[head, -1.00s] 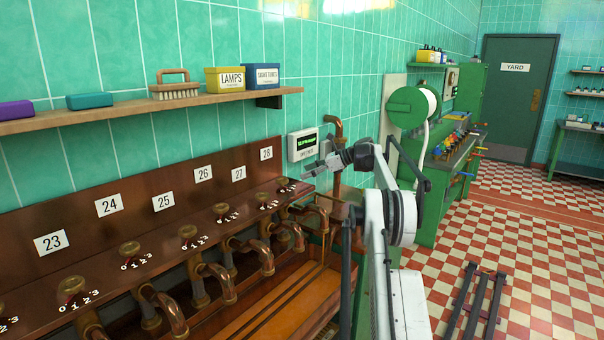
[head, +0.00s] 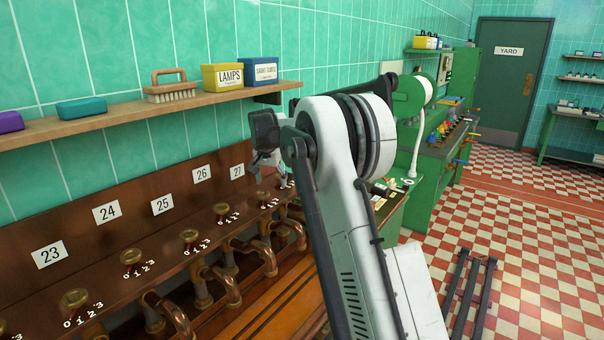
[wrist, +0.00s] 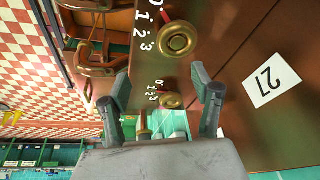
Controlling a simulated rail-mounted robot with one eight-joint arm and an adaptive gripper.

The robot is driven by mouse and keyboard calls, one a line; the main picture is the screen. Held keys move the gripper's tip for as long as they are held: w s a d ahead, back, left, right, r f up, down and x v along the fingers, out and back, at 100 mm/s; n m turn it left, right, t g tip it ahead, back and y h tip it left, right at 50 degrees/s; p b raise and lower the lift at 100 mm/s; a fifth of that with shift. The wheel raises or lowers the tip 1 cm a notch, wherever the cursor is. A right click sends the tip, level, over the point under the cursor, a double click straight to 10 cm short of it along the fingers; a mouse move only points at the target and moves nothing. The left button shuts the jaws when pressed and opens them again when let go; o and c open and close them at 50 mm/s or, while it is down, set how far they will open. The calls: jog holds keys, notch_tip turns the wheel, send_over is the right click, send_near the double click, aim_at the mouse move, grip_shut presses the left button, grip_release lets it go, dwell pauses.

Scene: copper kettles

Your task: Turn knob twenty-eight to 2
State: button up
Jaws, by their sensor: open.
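My gripper (wrist: 160,86) is open and empty, its two fingers spread wide in the wrist view, which is upside down. A brass knob, seemingly knob twenty-eight (wrist: 171,100), shows small and farther off between the fingers, with a 0 1 2 3 scale beside it. A larger, nearer brass knob, seemingly knob twenty-seven (wrist: 177,40), has its own scale. The plate 27 (wrist: 270,85) lies to the right. In the head view my arm hides plate 28 and the far end of the row, and most of my gripper. The pointer setting of knob twenty-eight is too small to read.
Other knobs, such as the one by plate 26 (head: 221,209), line the copper panel (head: 125,195), with bent pipes below. A wooden shelf (head: 120,111) with boxes and a brush hangs above. A green bench (head: 440,165) stands beyond my arm.

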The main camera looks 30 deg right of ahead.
jog(key=shift+a+r+n+h, duration=0.15)
jog(key=shift+r+n+h, duration=0.15)
jog(key=shift+r, duration=0.05)
jog(key=shift+w+d, duration=0.15)
jog(key=shift+d, duration=0.05)
jog(key=w+d+p, duration=0.1)
jog(key=w+d, duration=0.2)
jog(key=w, duration=0.1)
jog(key=w+d+p, duration=0.2)
jog(key=w+d, duration=0.2)
jog(key=w+f, duration=0.1)
jog(key=w+d+f+p, duration=0.1)
jog(key=f, duration=0.1)
jog(key=shift+d+f, duration=0.1)
jog(key=shift+d, duration=0.05)
jog(key=shift+p+x, duration=0.3)
jog(key=shift+x, duration=0.5)
jog(key=shift+s, duration=0.1)
